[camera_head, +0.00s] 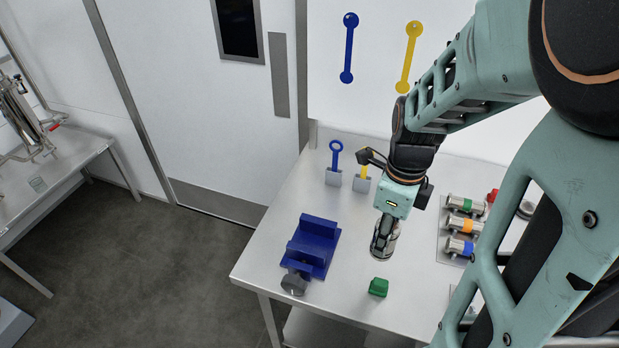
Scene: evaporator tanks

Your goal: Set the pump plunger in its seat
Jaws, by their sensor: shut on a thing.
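My gripper (383,252) points down over the metal table, left of the row of banded cylinders. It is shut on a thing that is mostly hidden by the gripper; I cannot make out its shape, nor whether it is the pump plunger. A small green block (378,287) lies on the table just below the gripper in the picture. I cannot tell for certain which part is the plunger's seat. A blue vise (312,246) with a grey round end stands to the left, apart from the gripper.
Metal cylinders with green (467,205), orange (463,223) and blue (458,246) bands lie on a plate at right, partly behind my arm. A blue wrench (336,155) and a yellow tool (363,173) stand in holders at the back. The table's front-left is clear.

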